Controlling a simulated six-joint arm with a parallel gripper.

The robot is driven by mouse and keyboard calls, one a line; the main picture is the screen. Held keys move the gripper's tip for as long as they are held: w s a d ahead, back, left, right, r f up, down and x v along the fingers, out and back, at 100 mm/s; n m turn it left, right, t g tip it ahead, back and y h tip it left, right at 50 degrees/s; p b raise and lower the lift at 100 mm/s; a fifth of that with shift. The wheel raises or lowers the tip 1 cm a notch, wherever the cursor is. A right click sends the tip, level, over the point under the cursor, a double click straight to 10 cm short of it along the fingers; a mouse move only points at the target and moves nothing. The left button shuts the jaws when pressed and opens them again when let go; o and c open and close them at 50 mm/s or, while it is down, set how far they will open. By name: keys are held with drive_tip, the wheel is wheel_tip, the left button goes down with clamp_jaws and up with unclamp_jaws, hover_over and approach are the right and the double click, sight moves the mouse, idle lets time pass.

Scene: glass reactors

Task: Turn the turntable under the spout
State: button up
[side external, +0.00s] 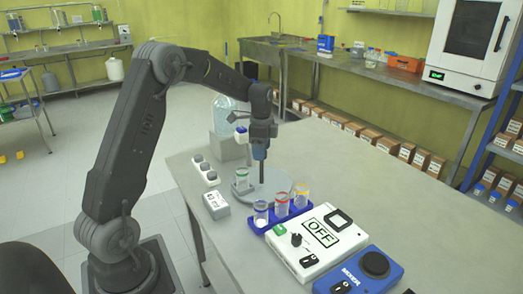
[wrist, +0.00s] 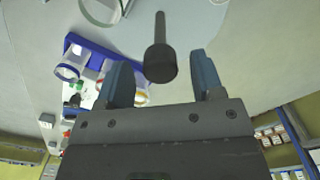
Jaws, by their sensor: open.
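The turntable (side external: 275,191) is a grey disc on the bench, with a dark upright peg (side external: 262,173) on it. A glass beaker (side external: 241,182) stands near its left edge. The spout (side external: 241,136), with a blue and white fitting, is above the beaker beside a glass reactor (side external: 222,114). My gripper (side external: 262,146) points down just above the peg. In the wrist view my gripper (wrist: 159,62) is open, with the peg (wrist: 160,50) showing between and beyond its fingertips. Whether the fingers touch the peg is not clear.
A blue rack (side external: 281,216) with several coloured-rim vials stands in front of the turntable. A white device reading OFF (side external: 318,240) and a blue stirrer (side external: 360,272) stand at the front right. A small white box (side external: 216,205) is left of it. The bench behind right is clear.

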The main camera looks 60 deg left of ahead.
drive_tip(key=shift+f, duration=0.25)
drive_tip(key=shift+c, duration=0.4)
clamp_jaws()
